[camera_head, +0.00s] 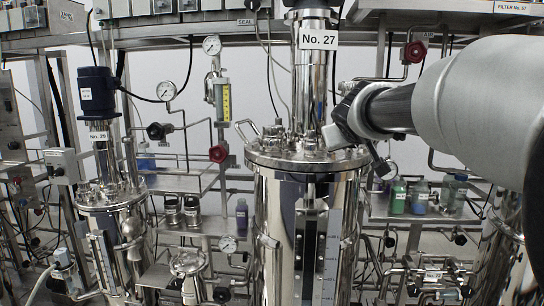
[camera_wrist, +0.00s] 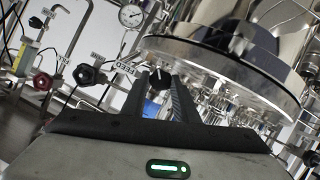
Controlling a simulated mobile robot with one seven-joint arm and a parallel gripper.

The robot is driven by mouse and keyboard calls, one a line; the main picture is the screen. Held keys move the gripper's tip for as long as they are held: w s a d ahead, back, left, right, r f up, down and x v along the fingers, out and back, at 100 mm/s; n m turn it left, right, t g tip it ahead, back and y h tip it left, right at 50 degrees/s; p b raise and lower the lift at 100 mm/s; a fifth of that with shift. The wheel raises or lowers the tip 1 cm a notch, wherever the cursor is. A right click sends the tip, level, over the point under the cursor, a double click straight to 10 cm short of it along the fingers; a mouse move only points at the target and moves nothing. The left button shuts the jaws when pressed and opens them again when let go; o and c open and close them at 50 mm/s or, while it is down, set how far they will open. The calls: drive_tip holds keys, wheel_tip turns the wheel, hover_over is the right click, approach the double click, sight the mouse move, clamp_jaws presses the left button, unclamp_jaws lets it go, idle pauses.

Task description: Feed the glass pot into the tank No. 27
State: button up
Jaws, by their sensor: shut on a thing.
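Tank No. 27 (camera_head: 276,230) is the tall polished steel vessel in the middle of the head view, with its number plate (camera_head: 318,40) on the column above the lid. My gripper is beside the upper right of this tank in the head view, where its fingers are hard to make out. In the wrist view the dark fingers of my gripper (camera_wrist: 165,80) stand close together. A large shiny round body with a thick rim (camera_wrist: 225,60) is just beyond and above the fingertips. I cannot tell what the fingers hold, and cannot identify the glass pot with certainty.
Tank No. 29 (camera_head: 122,230) stands on the left. A blue bottle (camera_head: 242,217) is between the tanks. Pipes, valves and a gauge (camera_head: 212,45) crowd the space around the lid.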

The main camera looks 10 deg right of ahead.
drive_tip(key=shift+n+h+b, duration=0.3)
drive_tip(key=shift+n+h, duration=0.1)
drive_tip(key=shift+n, duration=0.2)
drive_tip(key=o, duration=1.1)
drive_tip(key=shift+a, duration=0.1)
drive_tip(key=p+v, duration=0.1)
drive_tip(key=v, duration=1.6)
drive_tip(key=shift+s+a+p, duration=0.1)
drive_tip(key=shift+a+p, duration=0.05)
drive_tip(key=shift+p, duration=0.15)
